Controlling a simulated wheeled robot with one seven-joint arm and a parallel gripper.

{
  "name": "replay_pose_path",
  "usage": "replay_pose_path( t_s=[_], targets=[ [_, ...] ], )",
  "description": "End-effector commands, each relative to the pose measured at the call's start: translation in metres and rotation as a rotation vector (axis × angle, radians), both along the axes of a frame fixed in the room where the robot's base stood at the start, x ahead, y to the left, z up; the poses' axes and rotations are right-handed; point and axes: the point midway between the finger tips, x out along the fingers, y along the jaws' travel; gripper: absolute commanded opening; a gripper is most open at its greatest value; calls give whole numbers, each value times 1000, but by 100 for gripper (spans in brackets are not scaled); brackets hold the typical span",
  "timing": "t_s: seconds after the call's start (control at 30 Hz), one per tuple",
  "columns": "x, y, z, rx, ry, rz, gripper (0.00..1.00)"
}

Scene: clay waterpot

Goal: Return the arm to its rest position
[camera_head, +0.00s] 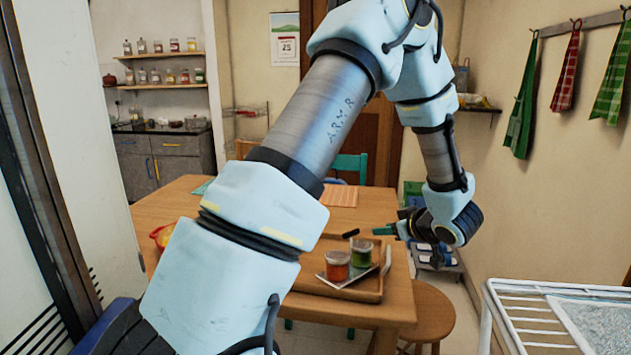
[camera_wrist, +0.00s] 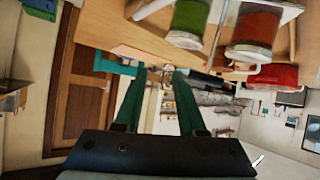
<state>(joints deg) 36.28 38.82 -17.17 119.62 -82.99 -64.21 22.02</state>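My arm reaches across the middle of the head view, from the lower left up over the top and down on the right. My gripper (camera_head: 384,230) is at its end, beside the right edge of the table (camera_head: 350,312). In the wrist view, the two green fingers of my gripper (camera_wrist: 159,72) stand apart with nothing held between them. No clay waterpot can be made out in either view.
A stool (camera_head: 428,312) stands at the table's right. A white wire rack (camera_head: 520,322) is at the lower right. My arm hides part of the table.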

Motion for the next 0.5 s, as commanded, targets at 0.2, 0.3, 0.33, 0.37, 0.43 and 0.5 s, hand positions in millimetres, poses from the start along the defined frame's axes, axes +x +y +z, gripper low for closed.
replay_pose_path(
  t_s=[0.2, 0.3, 0.33, 0.37, 0.43, 0.5],
  targets=[
    [23, 8, 16, -89, 17, -117, 39],
    [30, 15, 24, -131, 43, -192, 39],
    [31, 18, 26, -144, 55, -218, 39],
    [32, 21, 29, -154, 68, -245, 39],
    [31, 32, 35, -180, 111, -313, 39],
    [23, 50, 40, -197, 177, -387, 39]
  ],
)
